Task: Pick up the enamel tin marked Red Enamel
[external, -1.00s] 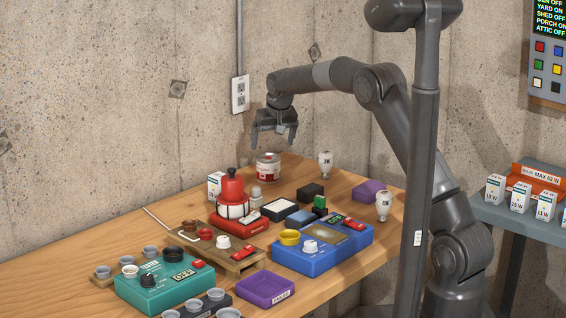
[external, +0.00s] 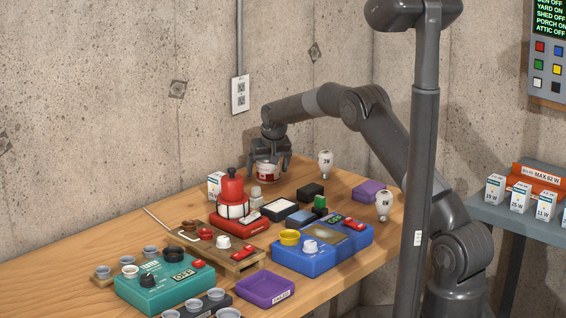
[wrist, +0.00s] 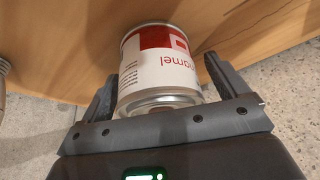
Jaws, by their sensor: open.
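The enamel tin (external: 267,172) stands on the wooden table toward the back, near the concrete wall. In the wrist view the tin (wrist: 160,67) has a white and red label with part of the word "Enamel" readable and a metal rim. My gripper (external: 270,170) is lowered over the tin, pointing down. In the wrist view its open fingers (wrist: 158,75) lie on either side of the tin. A small gap shows by the right finger; whether the left one touches cannot be told.
A red device (external: 232,200), a small glass jar (external: 256,195) and a white box (external: 215,185) stand in front of the tin. A bulb (external: 325,164) stands to its right. Blue (external: 325,250) and teal (external: 160,283) devices lie nearer the front. The wall is close behind.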

